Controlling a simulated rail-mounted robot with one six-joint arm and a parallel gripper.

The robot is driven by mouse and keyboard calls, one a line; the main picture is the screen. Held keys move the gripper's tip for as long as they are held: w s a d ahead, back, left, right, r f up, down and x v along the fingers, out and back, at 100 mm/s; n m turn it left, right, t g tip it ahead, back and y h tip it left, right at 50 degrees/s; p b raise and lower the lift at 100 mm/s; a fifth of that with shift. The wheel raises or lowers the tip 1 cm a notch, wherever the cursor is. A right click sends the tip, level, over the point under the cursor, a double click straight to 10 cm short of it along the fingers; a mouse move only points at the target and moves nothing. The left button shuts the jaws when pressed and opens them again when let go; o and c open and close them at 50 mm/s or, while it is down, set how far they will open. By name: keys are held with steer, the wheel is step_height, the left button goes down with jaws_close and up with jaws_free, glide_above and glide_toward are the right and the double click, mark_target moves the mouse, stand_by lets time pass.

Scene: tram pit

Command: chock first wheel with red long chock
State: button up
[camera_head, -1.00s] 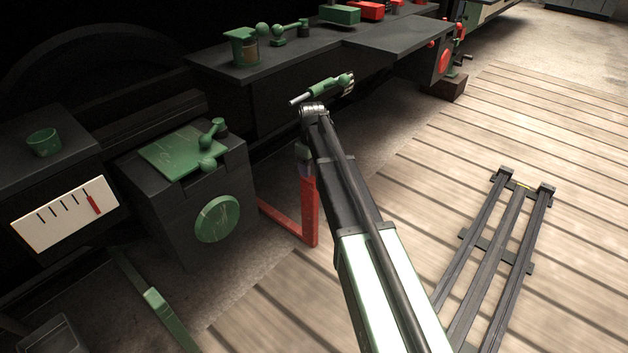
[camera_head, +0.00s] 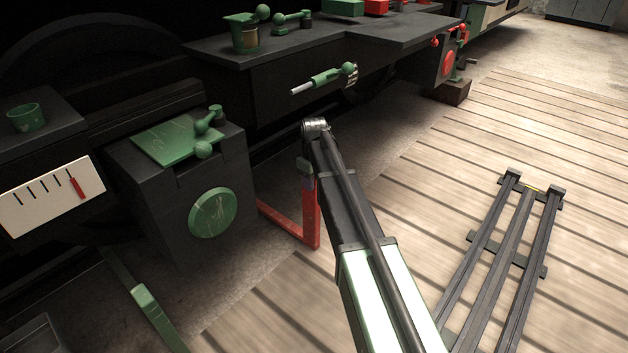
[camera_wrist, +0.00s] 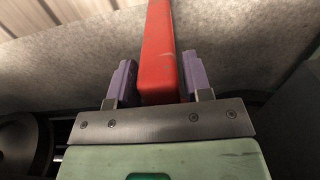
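The red long chock (camera_head: 311,215) is an L-shaped red bar at the middle of the head view, below the tram's dark underside. One leg runs down from my gripper (camera_head: 307,168); the other runs left toward the shadow. The chock's upper end is hidden by the gripper. A large dark curved rim (camera_head: 95,25), perhaps a wheel, shows faintly at upper left. Whether the chock touches the floor is unclear.
A dark box with a green round cover (camera_head: 212,213) stands left of the chock. A dark ledge (camera_head: 400,35) with green and red fittings runs above. A green-and-silver handle (camera_head: 325,78) projects near my wrist. Rails (camera_head: 510,250) lie on the open plank floor (camera_head: 420,200) at right.

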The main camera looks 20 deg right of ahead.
jaws_close()
steer(key=s+a, duration=0.4)
steer(key=a, duration=0.3)
steer(key=shift+s+a, duration=0.3)
steer(key=shift+o, duration=2.1)
jaws_free()
step_height(320, 180, up, 11)
steer(key=p, duration=1)
steer(key=shift+p, duration=0.4)
steer(key=shift+f, duration=0.1)
